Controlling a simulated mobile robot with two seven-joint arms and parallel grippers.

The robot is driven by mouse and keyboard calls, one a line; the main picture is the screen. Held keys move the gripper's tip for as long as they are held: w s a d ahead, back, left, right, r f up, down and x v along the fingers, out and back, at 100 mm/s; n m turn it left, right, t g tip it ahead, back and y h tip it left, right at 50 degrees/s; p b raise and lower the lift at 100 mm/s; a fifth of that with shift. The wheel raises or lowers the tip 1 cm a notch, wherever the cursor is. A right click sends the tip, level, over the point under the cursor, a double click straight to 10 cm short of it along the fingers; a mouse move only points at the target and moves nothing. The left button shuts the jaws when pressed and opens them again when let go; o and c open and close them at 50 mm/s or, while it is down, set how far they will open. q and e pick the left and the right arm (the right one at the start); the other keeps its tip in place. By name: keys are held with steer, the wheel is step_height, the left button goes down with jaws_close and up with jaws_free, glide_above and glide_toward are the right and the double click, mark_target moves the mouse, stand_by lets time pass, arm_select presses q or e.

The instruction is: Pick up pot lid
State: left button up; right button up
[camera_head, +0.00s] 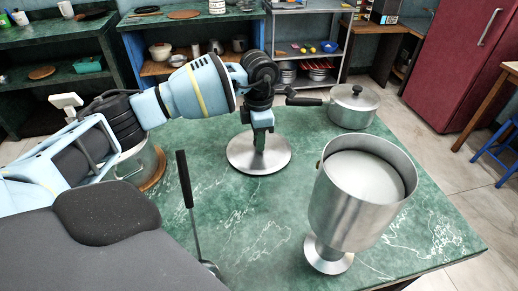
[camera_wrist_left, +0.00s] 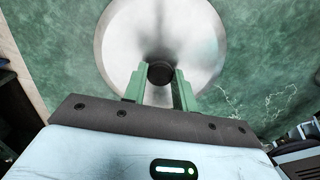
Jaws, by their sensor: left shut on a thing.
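The pot lid (camera_head: 240,158) is a round, shiny metal disc at the middle of the green table in the head view. In the left wrist view the lid (camera_wrist_left: 125,40) fills the upper middle, with a dark round knob (camera_wrist_left: 160,73) at its centre. My left gripper (camera_head: 259,142) reaches down onto the lid from above. Its green fingers (camera_wrist_left: 160,84) are shut on the knob, one on each side. The lid looks level; I cannot tell whether it touches the table or hangs just above it. My right gripper is not in view.
A tall metal vessel (camera_head: 345,205) stands at the front right of the green table (camera_head: 440,220). A lidded saucepan (camera_head: 353,108) stands at the back right, its black handle pointing at my gripper. A ladle (camera_head: 188,195) lies left of the lid. Shelves line the back wall.

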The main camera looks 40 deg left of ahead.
arm_select(q)
steer(key=shift+r, duration=0.15)
steer(key=shift+r, duration=0.6)
step_height(320, 180, up, 2)
steer(key=shift+r, duration=0.15)
steer(key=s+d, duration=0.2)
steer(key=s, duration=0.5)
steer(key=s+d+r, duration=0.1)
steer(key=s, duration=0.7)
steer(key=shift+s+d+b, duration=0.3)
steer(key=shift+d, duration=0.1)
steer(key=shift+r, duration=0.1)
